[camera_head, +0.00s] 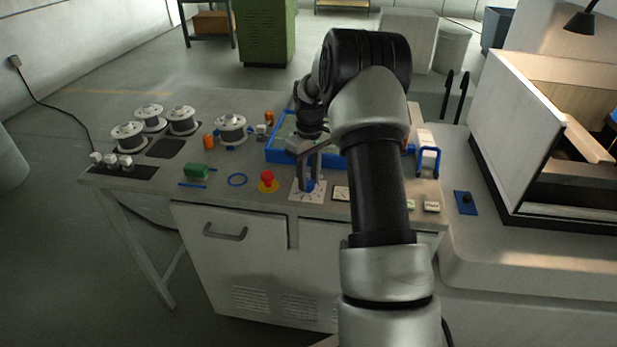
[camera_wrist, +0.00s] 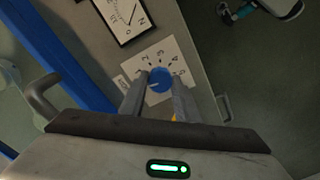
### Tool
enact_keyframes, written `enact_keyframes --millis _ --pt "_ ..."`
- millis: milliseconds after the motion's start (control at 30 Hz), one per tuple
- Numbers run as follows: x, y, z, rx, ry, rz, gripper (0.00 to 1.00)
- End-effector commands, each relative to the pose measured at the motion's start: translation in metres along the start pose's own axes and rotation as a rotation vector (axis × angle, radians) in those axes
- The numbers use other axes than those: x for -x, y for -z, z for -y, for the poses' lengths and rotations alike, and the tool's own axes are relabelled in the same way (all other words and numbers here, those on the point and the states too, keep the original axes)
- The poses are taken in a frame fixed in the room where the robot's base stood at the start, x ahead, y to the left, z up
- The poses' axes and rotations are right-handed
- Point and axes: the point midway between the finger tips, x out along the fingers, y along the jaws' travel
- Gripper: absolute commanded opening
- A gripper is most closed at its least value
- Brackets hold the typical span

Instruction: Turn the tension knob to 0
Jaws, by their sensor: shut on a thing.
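The tension knob is a round blue knob (camera_wrist: 160,80) on a white square dial plate (camera_wrist: 180,62) with black numbers and marks around it. In the head view the plate (camera_head: 298,194) lies near the front edge of the bench, and the knob (camera_head: 310,186) shows partly below my fingers. My gripper (camera_wrist: 160,88) points down over the plate, its two fingers shut on the knob, one on each side. A pale mark shows on the knob's face; which number it points at cannot be read surely. In the head view my gripper (camera_head: 310,180) stands upright at the dial.
A red emergency button (camera_head: 267,178) on a yellow base stands just left of the dial. A gauge (camera_wrist: 124,14) sits beside the plate. A blue-framed tray (camera_head: 278,155) lies behind. White spools (camera_head: 231,124) stand at the back left. A machine enclosure (camera_head: 510,140) stands right.

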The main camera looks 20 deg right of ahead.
Motion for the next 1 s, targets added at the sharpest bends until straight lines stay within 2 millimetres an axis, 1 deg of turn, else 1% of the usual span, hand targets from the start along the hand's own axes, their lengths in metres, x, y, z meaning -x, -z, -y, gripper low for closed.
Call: enact_keyframes --millis 100,333,900,933,1000 --pt "0.0016 0.001 -0.0002 0.068 -0.001 -0.001 0.07" --pt "0.0015 0.0008 -0.0008 0.154 -0.002 0.002 0.07" --pt "0.0014 0.001 -0.0007 0.186 -0.002 0.002 0.07" --pt "0.0014 0.001 -0.0007 0.186 -0.003 0.002 0.31" --pt "0.0013 0.0009 -0.0006 0.186 -0.002 0.003 0.43"
